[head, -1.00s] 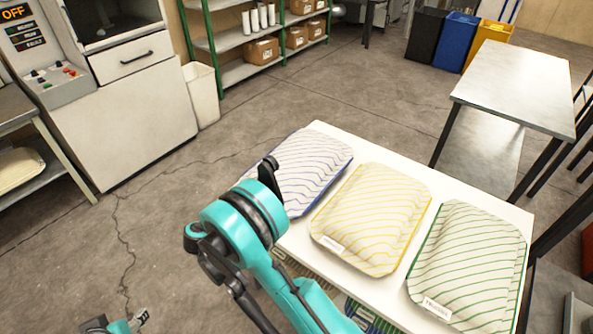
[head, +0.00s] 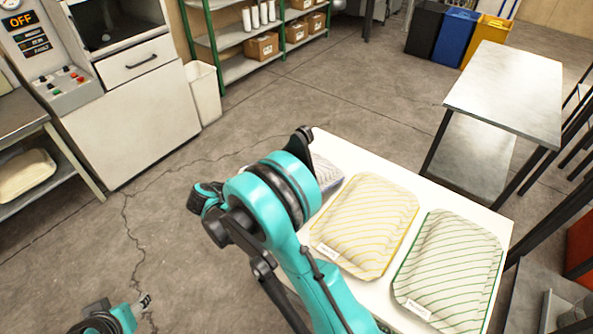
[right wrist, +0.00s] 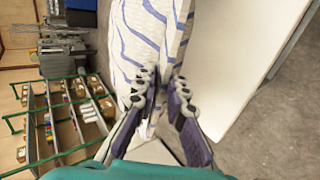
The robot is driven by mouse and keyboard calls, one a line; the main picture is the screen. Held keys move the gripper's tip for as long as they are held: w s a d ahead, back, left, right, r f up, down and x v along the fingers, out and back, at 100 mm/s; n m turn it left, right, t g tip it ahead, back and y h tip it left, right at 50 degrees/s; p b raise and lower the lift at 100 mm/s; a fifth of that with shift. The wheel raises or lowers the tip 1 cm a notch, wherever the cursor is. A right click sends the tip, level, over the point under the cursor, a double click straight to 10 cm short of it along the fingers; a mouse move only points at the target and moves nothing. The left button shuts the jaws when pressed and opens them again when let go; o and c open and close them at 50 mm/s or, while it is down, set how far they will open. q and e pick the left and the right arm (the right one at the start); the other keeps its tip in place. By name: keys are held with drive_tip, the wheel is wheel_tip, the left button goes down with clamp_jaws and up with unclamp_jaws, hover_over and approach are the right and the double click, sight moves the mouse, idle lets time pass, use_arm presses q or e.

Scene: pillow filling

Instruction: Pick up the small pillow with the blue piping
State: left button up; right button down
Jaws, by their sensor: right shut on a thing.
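The small white pillow with blue stripes and piping (head: 327,174) is at the left end of the white table, mostly hidden behind my right arm in the head view. In the right wrist view the blue-striped pillow (right wrist: 148,38) fills the upper middle. My right gripper (right wrist: 157,75) is shut on its near edge, the fabric bunched between the two fingers. The head view does not show my right fingertips. The end of my left arm (head: 140,303) shows at the lower left, away from the table; its fingers are too small to read.
A yellow-striped pillow (head: 365,222) and a green-striped pillow (head: 448,270) lie on the white table (head: 430,196) to the right. A metal table (head: 505,85) stands at the back right. The floor left of the white table is clear.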

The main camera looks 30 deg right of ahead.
wheel_tip(320, 180, up, 3)
drive_tip(key=shift+f+y+p, duration=0.15)
drive_tip(key=shift+y+p, duration=0.25)
drive_tip(key=shift+p, duration=0.35)
use_arm(q)
wheel_tip(320, 180, up, 27)
drive_tip(key=p, duration=2.4)
drive_tip(key=shift+f, duration=0.15)
use_arm(e)
wheel_tip(320, 180, up, 30)
drive_tip(key=g+y, duration=0.2)
drive_tip(key=y, duration=0.4)
drive_tip(key=shift+g, duration=0.4)
